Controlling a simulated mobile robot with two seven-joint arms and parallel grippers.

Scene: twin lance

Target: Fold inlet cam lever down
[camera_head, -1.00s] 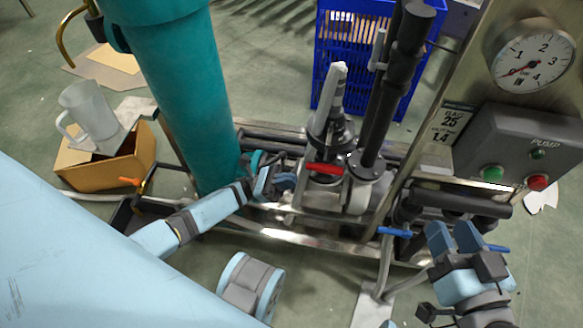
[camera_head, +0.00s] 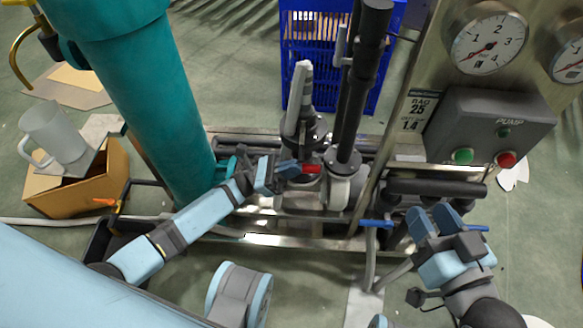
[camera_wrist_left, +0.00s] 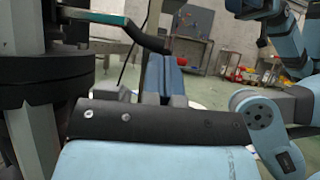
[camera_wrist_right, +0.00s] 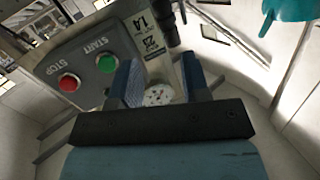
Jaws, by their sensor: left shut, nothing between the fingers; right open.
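A red lever (camera_head: 312,169) shows in the head view at the foot of the grey upright fitting (camera_head: 298,115); I cannot tell whether it is the inlet cam lever. My left gripper (camera_head: 291,168) is shut and empty, its tips at the red lever's left end and overlapping it in view; contact is unclear. In the left wrist view, the shut fingers (camera_wrist_left: 162,72) are beside a dark curved bar with a teal part (camera_wrist_left: 110,19). My right gripper (camera_head: 433,213) is open and empty at the lower right, below the pump box; its open fingers also show in the right wrist view (camera_wrist_right: 163,82).
A teal column (camera_head: 150,100) stands left of the fitting, a black pipe (camera_head: 357,95) right of it. The pump box (camera_head: 490,125) with green and red buttons is above my right gripper. A blue-handled valve (camera_head: 376,223) lies between the grippers. A blue crate (camera_head: 297,75) stands behind.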

